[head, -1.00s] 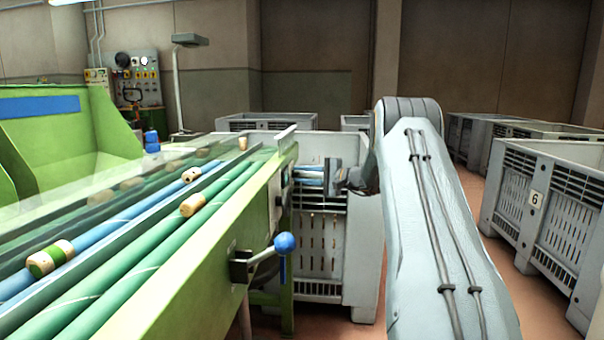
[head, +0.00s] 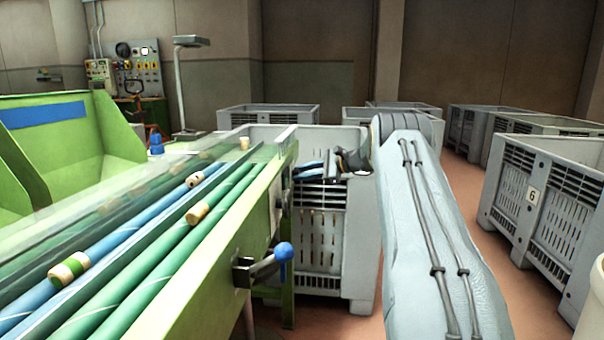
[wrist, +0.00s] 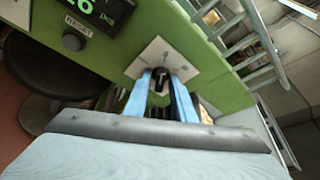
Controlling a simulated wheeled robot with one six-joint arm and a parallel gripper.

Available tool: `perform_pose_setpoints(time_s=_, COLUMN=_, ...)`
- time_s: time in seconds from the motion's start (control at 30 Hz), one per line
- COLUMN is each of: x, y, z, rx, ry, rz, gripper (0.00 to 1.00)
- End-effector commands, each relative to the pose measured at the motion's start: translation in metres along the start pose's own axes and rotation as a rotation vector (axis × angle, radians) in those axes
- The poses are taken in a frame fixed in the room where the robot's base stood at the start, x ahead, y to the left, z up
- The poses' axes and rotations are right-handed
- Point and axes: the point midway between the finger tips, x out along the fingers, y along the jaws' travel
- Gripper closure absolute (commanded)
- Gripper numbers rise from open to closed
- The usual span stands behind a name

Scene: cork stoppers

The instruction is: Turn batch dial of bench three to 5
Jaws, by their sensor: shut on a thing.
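In the wrist view, my gripper (wrist: 161,77) has its two blue fingers closed around the dark dial knob (wrist: 160,84). The dial sits on a pale square plate (wrist: 152,57) on a green panel. Marks show faintly on the plate but are too small to read, so I cannot tell the setting. In the head view, my gripper (head: 310,170) is beyond the far end of the green bench (head: 225,245), in front of a grey crate. The dial is not visible there.
A dark display (wrist: 100,12) with green digits and a round reset button (wrist: 73,40) are beside the dial. A blue-knobbed lever (head: 284,251) sticks out from the bench side. Grey crates (head: 330,252) stand behind and right, with floor between them.

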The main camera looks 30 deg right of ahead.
Motion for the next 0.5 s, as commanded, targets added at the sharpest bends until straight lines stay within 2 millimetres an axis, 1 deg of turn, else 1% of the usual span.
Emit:
perform_pose_setpoints(time_s=0.2, x=0.0003, y=0.0, z=0.0, rx=0.05, ry=-0.001, rz=0.021, gripper=0.99)
perform_pose_setpoints(time_s=0.5, x=0.0002, y=-0.0001, z=0.0001, rx=0.063, ry=-0.001, rz=0.027, gripper=0.99)
